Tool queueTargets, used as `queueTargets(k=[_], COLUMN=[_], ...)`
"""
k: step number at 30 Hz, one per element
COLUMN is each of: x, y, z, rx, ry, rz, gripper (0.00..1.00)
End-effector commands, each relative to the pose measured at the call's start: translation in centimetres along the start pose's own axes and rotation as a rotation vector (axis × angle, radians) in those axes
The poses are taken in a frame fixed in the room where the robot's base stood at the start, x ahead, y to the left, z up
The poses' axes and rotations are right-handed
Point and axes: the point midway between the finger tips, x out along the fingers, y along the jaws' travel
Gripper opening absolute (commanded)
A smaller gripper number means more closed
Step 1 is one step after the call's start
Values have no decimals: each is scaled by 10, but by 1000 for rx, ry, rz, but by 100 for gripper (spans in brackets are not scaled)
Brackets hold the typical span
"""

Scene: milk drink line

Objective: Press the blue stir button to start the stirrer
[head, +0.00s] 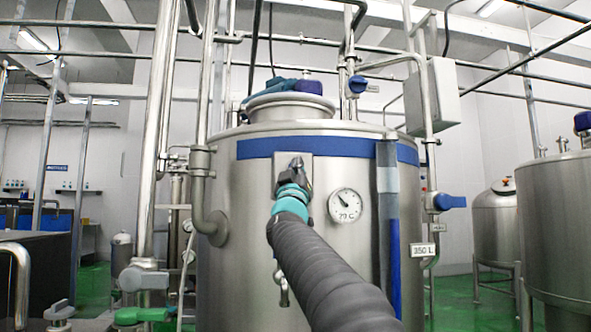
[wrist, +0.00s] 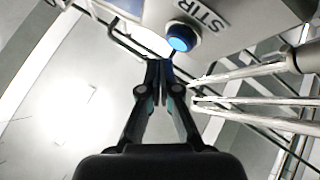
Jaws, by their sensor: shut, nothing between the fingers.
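A small gap shows between the tips and the button; I cannot tell the depth. In the head view my gripper (head: 294,162) is in front of a small metal plate (head: 307,160) on the steel tank (head: 250,220). The button cannot be made out there.
A round gauge (head: 345,206) is on the tank right of my gripper. A grey box (head: 432,96) hangs on pipes at the upper right. Vertical pipes (head: 158,140) stand left of the tank. In the wrist view, pale pipes (wrist: 255,108) run right of the fingers.

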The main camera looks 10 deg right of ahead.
Motion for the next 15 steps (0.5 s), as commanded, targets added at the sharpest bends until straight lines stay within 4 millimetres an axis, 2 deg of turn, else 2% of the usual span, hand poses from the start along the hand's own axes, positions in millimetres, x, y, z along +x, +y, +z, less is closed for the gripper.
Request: queueTargets(k=[15], x=[-32], y=[22], z=[-22], rx=[1], ry=[1], rz=[1], gripper=[0])
